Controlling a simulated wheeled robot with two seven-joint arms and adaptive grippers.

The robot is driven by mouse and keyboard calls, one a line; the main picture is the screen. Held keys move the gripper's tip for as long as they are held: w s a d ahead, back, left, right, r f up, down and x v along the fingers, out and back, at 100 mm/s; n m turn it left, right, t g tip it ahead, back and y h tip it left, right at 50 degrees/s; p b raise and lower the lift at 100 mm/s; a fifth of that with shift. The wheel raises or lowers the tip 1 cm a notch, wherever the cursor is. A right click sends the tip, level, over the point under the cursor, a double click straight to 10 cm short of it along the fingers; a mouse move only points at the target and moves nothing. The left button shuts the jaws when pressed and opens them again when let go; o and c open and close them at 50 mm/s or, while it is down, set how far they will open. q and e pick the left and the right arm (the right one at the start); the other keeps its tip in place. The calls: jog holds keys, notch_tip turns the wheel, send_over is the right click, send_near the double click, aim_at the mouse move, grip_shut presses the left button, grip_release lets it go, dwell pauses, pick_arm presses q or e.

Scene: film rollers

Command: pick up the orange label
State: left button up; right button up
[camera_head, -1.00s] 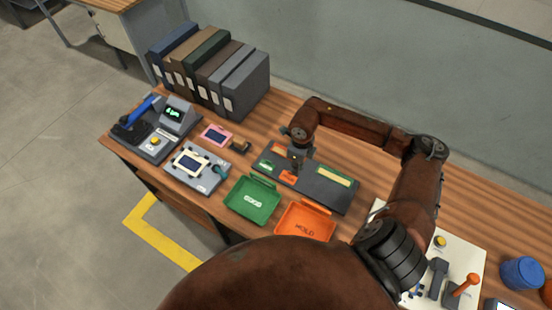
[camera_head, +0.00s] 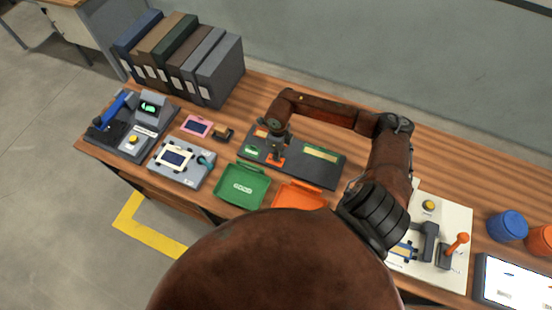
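The orange label (camera_head: 276,162) lies at the front edge of the dark label tray (camera_head: 308,172). My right gripper (camera_head: 274,154) points down right at the label, its fingertips at or just above the label's far edge. The fingers are small and dark, so I cannot tell whether they are open or touch the label. A second orange-brown patch (camera_head: 262,132) shows at the back left of the tray, partly beside the wrist. My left gripper is not in view.
The tray also holds a green label (camera_head: 252,151) and a yellow strip (camera_head: 321,154). A green bin (camera_head: 242,189) and an orange bin (camera_head: 298,195) stand in front. Binders (camera_head: 219,72) stand at the back left. My arm hides part of the table at right.

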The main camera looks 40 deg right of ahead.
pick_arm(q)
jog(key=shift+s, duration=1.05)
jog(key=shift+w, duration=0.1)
